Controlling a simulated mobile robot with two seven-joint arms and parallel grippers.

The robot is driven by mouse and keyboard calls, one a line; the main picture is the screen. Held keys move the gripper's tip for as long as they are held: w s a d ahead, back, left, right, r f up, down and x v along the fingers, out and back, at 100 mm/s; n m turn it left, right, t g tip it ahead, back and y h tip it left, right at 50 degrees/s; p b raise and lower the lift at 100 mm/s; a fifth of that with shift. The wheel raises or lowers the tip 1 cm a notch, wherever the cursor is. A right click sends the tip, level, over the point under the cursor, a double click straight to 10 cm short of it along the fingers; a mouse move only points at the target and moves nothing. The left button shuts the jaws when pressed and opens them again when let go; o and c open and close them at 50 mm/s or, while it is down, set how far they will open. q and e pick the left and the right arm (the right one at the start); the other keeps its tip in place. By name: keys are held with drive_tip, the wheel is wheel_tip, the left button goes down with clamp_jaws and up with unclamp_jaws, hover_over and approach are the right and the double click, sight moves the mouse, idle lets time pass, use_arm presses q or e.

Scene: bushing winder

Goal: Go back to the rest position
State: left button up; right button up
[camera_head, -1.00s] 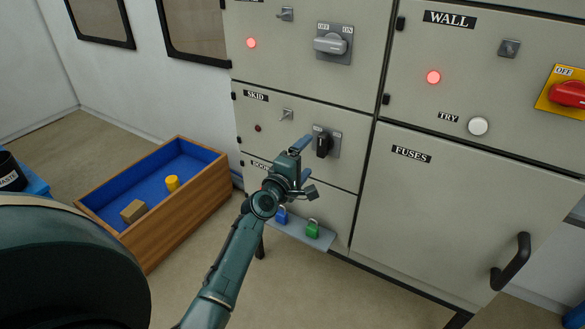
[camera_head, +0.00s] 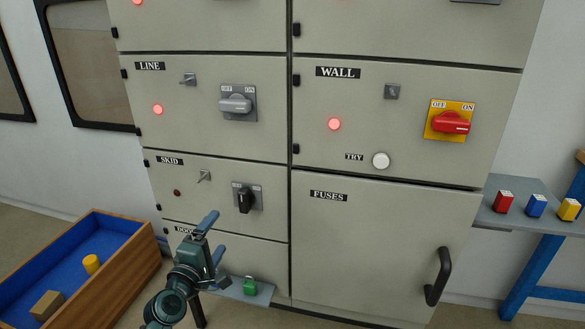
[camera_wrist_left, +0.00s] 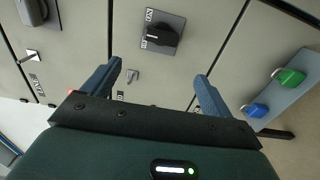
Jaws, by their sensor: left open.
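My left gripper (camera_head: 211,240) is in the lower left of the head view, in front of the cabinet's lower left doors. Its two blue fingers are apart with nothing between them; they also show in the left wrist view (camera_wrist_left: 158,85). The black SKID switch (camera_head: 245,198) is just above and to the right of the gripper in the head view. In the wrist view the black switch (camera_wrist_left: 158,36) lies beyond the fingertips, apart from them. The gripper hides part of the DOOR label. My right gripper is not in view.
A wooden box with blue lining (camera_head: 120,283) stands on the floor at left, holding a yellow cylinder (camera_head: 91,264) and a brown block (camera_head: 47,305). A small shelf with a green padlock (camera_head: 250,286) is right of the gripper.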

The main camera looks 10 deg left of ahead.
use_arm(q)
drive_tip(key=s+d+f+m+g+h, duration=0.3)
drive_tip(key=s+d+f+m, duration=0.3)
drive_tip(key=s+d+m, duration=0.5)
drive_tip(key=s+d+m+g+h, duration=0.1)
drive_tip(key=s+d+m, duration=0.2)
drive_tip(key=s+m, duration=0.25)
drive_tip(key=s+d+m+g, duration=0.1)
drive_tip(key=s+d+m, duration=0.3)
drive_tip(key=s, duration=0.3)
drive_tip(key=r+p, duration=0.1)
drive_tip(key=p, duration=0.4)
drive_tip(key=r+g+p, duration=0.1)
drive_tip(key=r+p, duration=0.1)
drive_tip(key=p, duration=0.3)
drive_tip(key=a+r+g+p, duration=0.1)
drive_tip(key=p, duration=0.4)
drive_tip(key=shift+r+m+y, duration=0.2)
drive_tip(key=shift+m+y, duration=0.1)
drive_tip(key=shift+m, duration=0.05)
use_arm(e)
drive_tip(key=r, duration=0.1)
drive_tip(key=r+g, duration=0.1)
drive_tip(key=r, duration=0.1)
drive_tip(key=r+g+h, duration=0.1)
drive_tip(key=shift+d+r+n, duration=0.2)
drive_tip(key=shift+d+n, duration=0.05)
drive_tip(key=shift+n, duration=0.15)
